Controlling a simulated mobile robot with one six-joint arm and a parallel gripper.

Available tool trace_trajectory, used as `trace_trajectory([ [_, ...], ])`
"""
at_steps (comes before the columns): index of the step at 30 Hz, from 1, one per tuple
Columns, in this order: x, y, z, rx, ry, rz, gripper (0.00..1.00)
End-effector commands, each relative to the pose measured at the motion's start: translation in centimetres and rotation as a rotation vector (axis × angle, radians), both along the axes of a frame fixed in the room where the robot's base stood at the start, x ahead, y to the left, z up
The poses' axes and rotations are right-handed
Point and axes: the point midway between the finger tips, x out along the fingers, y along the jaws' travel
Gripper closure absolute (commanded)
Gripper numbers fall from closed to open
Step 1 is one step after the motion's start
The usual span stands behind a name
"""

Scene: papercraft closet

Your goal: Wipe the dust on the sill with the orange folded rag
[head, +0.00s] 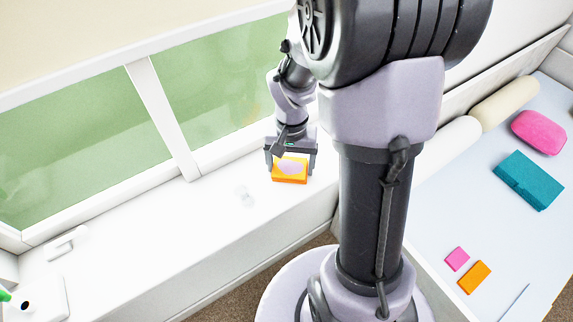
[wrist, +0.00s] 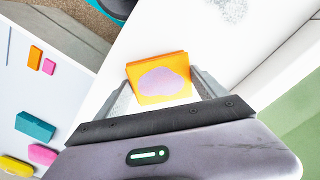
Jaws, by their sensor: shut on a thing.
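The orange folded rag (head: 290,178) has a pale lilac patch on its upper face. It is between the two fingers of my gripper (head: 290,163), over the white sill (head: 170,232) below the window. In the wrist view the rag (wrist: 141,77) is held between the fingers of my gripper (wrist: 162,92), which are shut on it. I cannot tell whether the rag touches the sill. A faint grey dust patch (head: 245,196) lies on the sill left of the rag. The dust (wrist: 230,9) also shows at the top of the wrist view, apart from the rag.
The window frame (head: 160,115) runs behind the sill. A white handle (head: 66,243) and a white block with a dark hole (head: 38,300) are at the left. A pale surface at right holds a teal box (head: 528,180), a pink cushion (head: 539,131) and small blocks. The middle sill is otherwise clear.

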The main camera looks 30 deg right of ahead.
Motion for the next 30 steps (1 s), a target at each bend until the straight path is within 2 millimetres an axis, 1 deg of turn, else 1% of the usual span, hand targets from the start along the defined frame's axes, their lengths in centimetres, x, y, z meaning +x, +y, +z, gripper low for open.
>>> trace_trajectory([
  [5, -0.1, 0.0, -0.2, 0.0, 0.004, 0.001, 0.57],
  [7, -0.1, 0.3, -0.2, 0.0, 0.004, 0.002, 0.57],
  [15, -0.3, 3.9, -0.1, 0.001, 0.005, 0.003, 0.57],
  [22, -0.3, 5.2, 0.0, 0.001, 0.004, 0.002, 0.57],
  [27, -0.3, 7.5, 0.1, 0.0, 0.002, 0.004, 0.57],
  [30, -0.3, 8.6, 0.2, 0.0, 0.002, 0.003, 0.57],
])
